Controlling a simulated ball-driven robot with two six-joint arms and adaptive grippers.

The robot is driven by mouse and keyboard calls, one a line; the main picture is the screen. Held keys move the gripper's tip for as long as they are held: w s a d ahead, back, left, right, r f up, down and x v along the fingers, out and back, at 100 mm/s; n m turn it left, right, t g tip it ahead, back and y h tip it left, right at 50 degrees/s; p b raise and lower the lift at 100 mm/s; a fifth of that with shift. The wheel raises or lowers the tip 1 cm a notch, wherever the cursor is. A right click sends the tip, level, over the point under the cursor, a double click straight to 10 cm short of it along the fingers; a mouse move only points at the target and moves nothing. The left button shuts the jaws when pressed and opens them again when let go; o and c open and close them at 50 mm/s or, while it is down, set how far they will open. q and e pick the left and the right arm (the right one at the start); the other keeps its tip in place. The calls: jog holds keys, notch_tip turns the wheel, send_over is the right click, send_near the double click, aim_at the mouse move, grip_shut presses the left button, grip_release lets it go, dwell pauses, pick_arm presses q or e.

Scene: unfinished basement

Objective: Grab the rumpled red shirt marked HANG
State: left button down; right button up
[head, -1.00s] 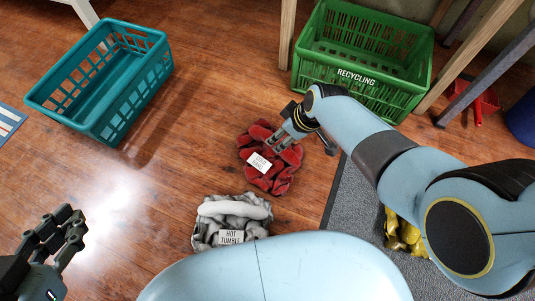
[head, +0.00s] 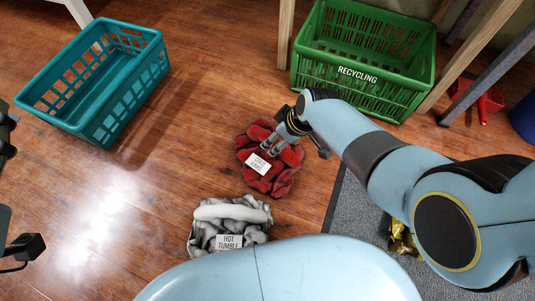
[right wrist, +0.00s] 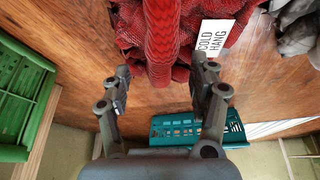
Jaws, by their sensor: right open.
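The rumpled red shirt (head: 285,180) lies on the wood floor in the middle of the head view, with a white COLD HANG label. It also fills the top middle of the right wrist view (right wrist: 130,30), label at its right. My right gripper (head: 268,146) is over the shirt's upper part, pointing down at it. In the right wrist view the two fingers (right wrist: 160,82) are spread, with red cloth just beyond and between them; contact cannot be told. Dark parts of my left gripper (head: 6,135) show cut off at the left edge; its jaws cannot be made out.
A grey rumpled cloth (head: 232,213) labelled HOT TUMBLE lies just below the shirt. A teal basket (head: 75,120) stands upper left, a green RECYCLING crate (head: 400,100) upper right. A gold item (head: 402,238) lies on a grey mat (head: 345,215), partly behind my arm. Floor left of the shirt is clear.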

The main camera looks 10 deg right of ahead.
aim_at(267, 154)
jog(key=shift+b+x, duration=0.65)
jog(key=shift+x, duration=0.15)
jog(key=shift+b+x, duration=0.7)
jog(key=shift+x, duration=0.1)
pick_arm(q)
notch_tip(267, 154, up, 17)
jog(key=d+m+t+h, duration=0.2)
jog(key=m+t+h, duration=0.2)
jog(key=t+h, duration=0.2)
jog(key=shift+s+t+h, duration=0.3)
jog(key=shift+s+t, duration=0.05)
jog(key=shift+t, duration=0.35)
pick_arm(e)
grip_shut()
